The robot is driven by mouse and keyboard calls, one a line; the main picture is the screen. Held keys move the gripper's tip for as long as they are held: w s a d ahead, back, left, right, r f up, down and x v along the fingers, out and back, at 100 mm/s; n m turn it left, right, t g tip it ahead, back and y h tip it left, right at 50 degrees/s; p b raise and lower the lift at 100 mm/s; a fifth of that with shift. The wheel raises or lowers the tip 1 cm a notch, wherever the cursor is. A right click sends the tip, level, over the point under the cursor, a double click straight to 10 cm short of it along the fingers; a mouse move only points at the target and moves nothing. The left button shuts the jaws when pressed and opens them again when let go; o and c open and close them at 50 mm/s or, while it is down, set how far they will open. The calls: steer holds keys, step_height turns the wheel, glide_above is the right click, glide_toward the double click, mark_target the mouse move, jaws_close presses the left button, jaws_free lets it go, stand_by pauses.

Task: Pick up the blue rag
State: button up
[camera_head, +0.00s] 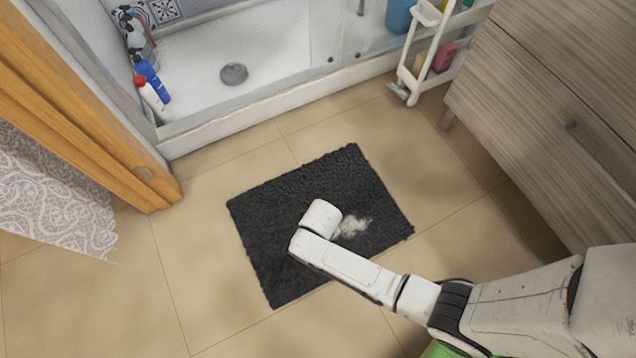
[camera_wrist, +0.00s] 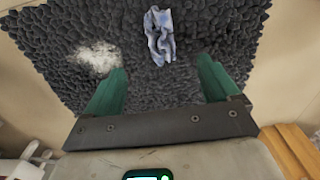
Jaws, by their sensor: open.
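The blue rag (camera_wrist: 160,36) is a small crumpled light-blue cloth lying on the dark grey bath mat (camera_wrist: 40,50) in the wrist view. My gripper (camera_wrist: 162,75) is open, with its two green fingers apart and nothing between them. The rag lies just beyond the fingertips, roughly in line with the gap. In the head view my arm reaches over the mat (camera_head: 265,230) and hides the rag and the gripper's fingers.
A whitish patch (camera_wrist: 97,58) lies on the mat left of the rag; it also shows in the head view (camera_head: 352,226). A white cart (camera_head: 420,60) and a wooden cabinet (camera_head: 545,110) stand at the right. Bottles (camera_head: 150,80) stand by the shower tray. Tiled floor around the mat is clear.

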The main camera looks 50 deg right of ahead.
steer(key=f+b, duration=0.4)
steer(key=f, duration=0.5)
steer(key=shift+a+f+b, duration=0.15)
steer(key=shift+a+b, duration=0.05)
steer(key=shift+b, duration=0.2)
steer(key=f+b, duration=0.3)
steer(key=w+f+b, duration=0.1)
steer(key=f, duration=0.1)
steer(key=shift+d+f+b, duration=0.15)
steer(key=shift+d+b, duration=0.15)
steer(key=shift+d, duration=0.05)
steer(key=shift+s, duration=0.1)
steer(key=shift+c, duration=0.3)
steer(key=c, duration=1.1)
